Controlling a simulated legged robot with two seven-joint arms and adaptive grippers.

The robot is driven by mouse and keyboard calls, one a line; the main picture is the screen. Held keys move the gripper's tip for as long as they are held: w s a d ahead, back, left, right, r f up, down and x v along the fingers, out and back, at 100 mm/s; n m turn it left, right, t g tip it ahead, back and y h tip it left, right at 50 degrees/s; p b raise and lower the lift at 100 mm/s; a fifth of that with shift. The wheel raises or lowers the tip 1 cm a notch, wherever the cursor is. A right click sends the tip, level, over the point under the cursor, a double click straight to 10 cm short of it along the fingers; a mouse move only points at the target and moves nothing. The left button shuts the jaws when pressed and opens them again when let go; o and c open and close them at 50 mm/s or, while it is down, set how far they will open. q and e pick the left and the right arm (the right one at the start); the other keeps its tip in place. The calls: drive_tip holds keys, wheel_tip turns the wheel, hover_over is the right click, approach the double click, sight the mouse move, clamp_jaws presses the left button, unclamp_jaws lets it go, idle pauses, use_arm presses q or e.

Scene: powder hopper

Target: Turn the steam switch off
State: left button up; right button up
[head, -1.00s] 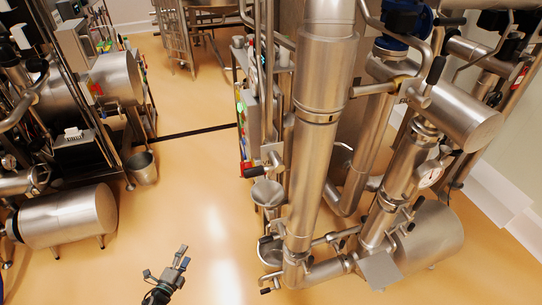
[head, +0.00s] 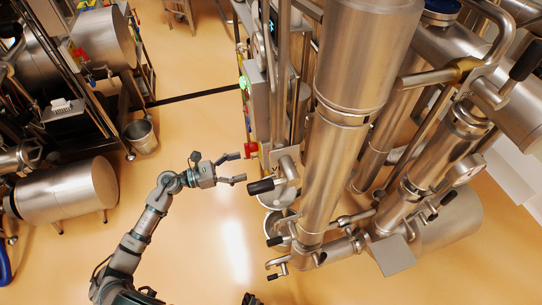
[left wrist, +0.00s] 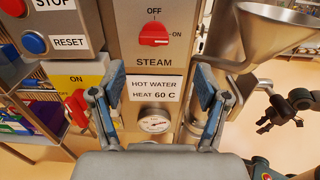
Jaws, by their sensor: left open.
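The steam switch (left wrist: 154,34) is a red knob on a steel panel in the left wrist view, with OFF printed above it, ON to its right and STEAM below. Its handle lies roughly crosswise, toward the ON mark. My left gripper (left wrist: 150,88) is open and empty, its blue-padded fingers spread below the switch, apart from it. In the head view my left gripper (head: 238,168) reaches right toward the panel side of the hopper. My right gripper (left wrist: 274,112) shows small and dark at the right of the left wrist view; its jaw state is unclear.
A gauge (left wrist: 154,122) sits under a HOT WATER HEAT 60 C label. Left are another red handle (left wrist: 77,107) and a STOP/RESET box (left wrist: 55,25). A steel funnel (left wrist: 275,35) juts out at right. In the head view the floor (head: 205,235) is clear around my left arm.

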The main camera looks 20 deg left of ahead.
use_arm(q)
drive_tip(key=p+x, duration=0.1)
drive_tip(key=x, duration=0.9)
drive_tip(key=shift+w+d+f, duration=0.1)
drive_tip(key=shift+w+d, duration=0.05)
drive_tip(key=shift+w, duration=0.2)
drive_tip(key=c, duration=0.4)
drive_tip(key=shift+a+f, duration=0.1)
drive_tip(key=shift+a, duration=0.6)
drive_tip(key=c, duration=0.8)
use_arm(e)
drive_tip(key=f, duration=0.1)
drive_tip(key=s+f, duration=0.1)
drive_tip(key=a+f, duration=0.1)
drive_tip(key=shift+s+f, duration=0.25)
drive_tip(key=shift+f, duration=0.15)
